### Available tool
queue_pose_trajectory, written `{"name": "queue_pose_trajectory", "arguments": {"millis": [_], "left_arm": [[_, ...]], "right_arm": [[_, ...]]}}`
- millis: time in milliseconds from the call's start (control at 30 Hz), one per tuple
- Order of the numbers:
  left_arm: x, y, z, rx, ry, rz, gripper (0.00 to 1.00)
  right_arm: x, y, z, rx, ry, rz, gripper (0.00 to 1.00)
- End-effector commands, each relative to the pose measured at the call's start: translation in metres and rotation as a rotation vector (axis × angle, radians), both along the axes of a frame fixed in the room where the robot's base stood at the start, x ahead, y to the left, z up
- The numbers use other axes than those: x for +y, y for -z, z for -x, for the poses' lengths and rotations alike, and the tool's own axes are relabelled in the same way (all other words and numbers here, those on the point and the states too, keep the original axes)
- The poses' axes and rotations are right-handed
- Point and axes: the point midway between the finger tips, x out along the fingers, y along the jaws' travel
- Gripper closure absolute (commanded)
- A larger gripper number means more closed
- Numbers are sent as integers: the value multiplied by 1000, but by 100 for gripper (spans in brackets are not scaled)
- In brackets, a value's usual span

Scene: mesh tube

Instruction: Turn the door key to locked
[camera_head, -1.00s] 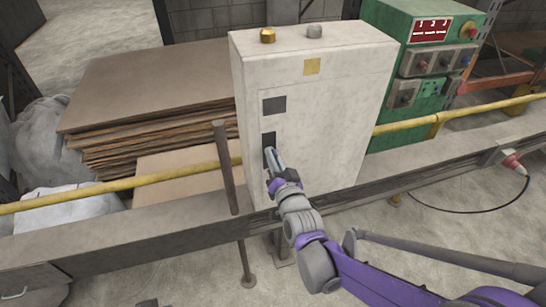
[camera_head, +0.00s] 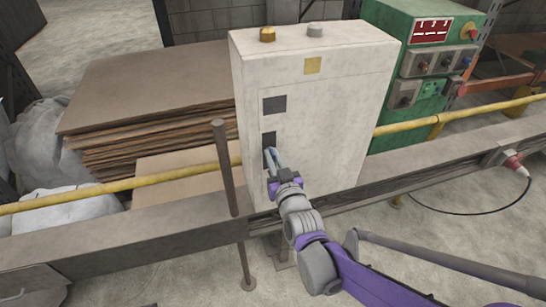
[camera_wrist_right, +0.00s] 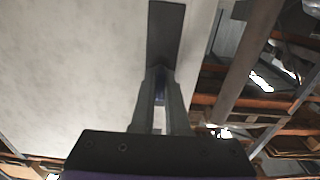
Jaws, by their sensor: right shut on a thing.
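A pale metal cabinet (camera_head: 335,110) stands in the middle of the head view. Its front carries two dark square plates; the lower plate (camera_head: 268,138) is partly covered by my right gripper (camera_head: 271,152). In the right wrist view a dark plate (camera_wrist_right: 166,30) lies just beyond the fingertips of the right gripper (camera_wrist_right: 160,75). Its fingers are closed on a small bluish piece, likely the key (camera_wrist_right: 160,86), which is mostly hidden between them. Which way the key is turned cannot be told. My left gripper is not in view.
A green control box (camera_head: 435,60) with a red display stands to the right of the cabinet. A yellow rail (camera_head: 130,183) and a thin brown post (camera_head: 225,165) stand left of it. Stacked brown sheets (camera_head: 150,85) lie behind. A grey beam (camera_head: 100,250) runs along the front.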

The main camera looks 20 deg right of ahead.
Motion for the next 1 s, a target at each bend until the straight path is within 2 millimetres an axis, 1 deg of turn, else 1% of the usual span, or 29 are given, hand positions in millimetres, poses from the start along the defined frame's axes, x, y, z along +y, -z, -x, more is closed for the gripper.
{"name": "queue_pose_trajectory", "arguments": {"millis": [400, 433, 567, 600, 867, 933, 1000], "left_arm": [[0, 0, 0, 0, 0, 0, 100], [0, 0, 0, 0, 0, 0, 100], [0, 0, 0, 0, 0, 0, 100], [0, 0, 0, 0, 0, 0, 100], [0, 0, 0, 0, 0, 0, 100], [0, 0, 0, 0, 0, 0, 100], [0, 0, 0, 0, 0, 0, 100]], "right_arm": [[0, 0, 0, 0, 0, 10, 100], [0, 0, 0, 0, 0, 10, 82], [0, 0, 0, 0, 0, 9, 59], [0, 0, 0, 0, 0, 9, 57], [0, 0, 1, 0, 0, 8, 57], [0, 0, 4, 0, 0, 8, 57], [0, 0, 12, 0, 0, 7, 57]]}}
